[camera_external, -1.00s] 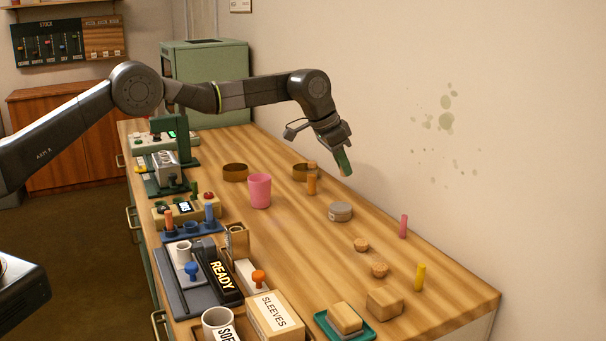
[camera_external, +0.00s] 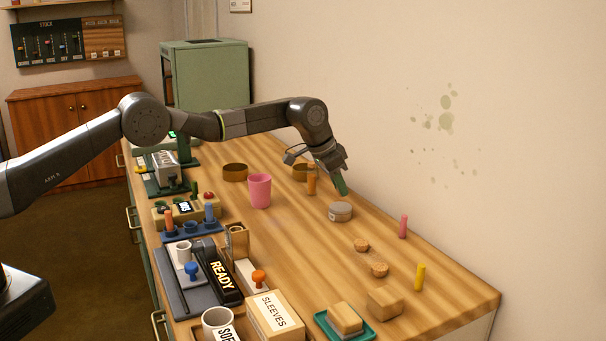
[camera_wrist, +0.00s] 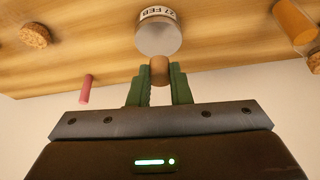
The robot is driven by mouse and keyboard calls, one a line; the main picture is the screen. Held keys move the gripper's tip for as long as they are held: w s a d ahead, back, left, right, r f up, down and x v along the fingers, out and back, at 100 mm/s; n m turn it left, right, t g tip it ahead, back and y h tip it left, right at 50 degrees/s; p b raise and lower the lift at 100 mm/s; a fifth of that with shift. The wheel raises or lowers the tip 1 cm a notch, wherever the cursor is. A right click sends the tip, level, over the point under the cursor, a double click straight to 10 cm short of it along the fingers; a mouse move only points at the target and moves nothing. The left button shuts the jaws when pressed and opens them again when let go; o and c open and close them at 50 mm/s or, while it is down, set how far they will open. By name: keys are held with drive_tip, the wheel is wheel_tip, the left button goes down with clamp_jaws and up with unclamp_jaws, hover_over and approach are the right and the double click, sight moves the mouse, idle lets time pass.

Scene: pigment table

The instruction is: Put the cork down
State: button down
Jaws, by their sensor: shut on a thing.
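My gripper (camera_external: 340,184) is over the back part of the table, close to the wall and just behind a round grey tin. In the wrist view its green fingers (camera_wrist: 159,88) are shut on a small brown cork (camera_wrist: 160,70). The held cork is hidden by the fingers in the external view. Two other corks lie on the table, one farther (camera_external: 361,245) and one nearer (camera_external: 379,269). In the wrist view a cork (camera_wrist: 35,35) shows at the upper left.
The round tin (camera_external: 340,211) with a date label stands close to my gripper. An orange cylinder (camera_external: 311,180) is left of it, a pink stick (camera_external: 403,226) and a yellow stick (camera_external: 420,277) to the right. A pink cup (camera_external: 259,190) stands left. The table's middle (camera_external: 300,245) is clear.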

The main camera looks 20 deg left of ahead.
sight(338, 195)
drive_tip(key=shift+f, duration=1.6)
drive_tip(key=c, duration=1.3)
unclamp_jaws()
drive_tip(key=shift+c, duration=0.2)
drive_tip(key=shift+r+p, duration=0.25)
drive_tip(key=shift+p, duration=0.05)
drive_tip(key=b+v, duration=0.2)
drive_tip(key=v, duration=0.9)
drive_tip(key=shift+r+b, duration=0.4)
drive_tip(key=shift+s+a, duration=0.1)
drive_tip(key=shift+a, duration=0.05)
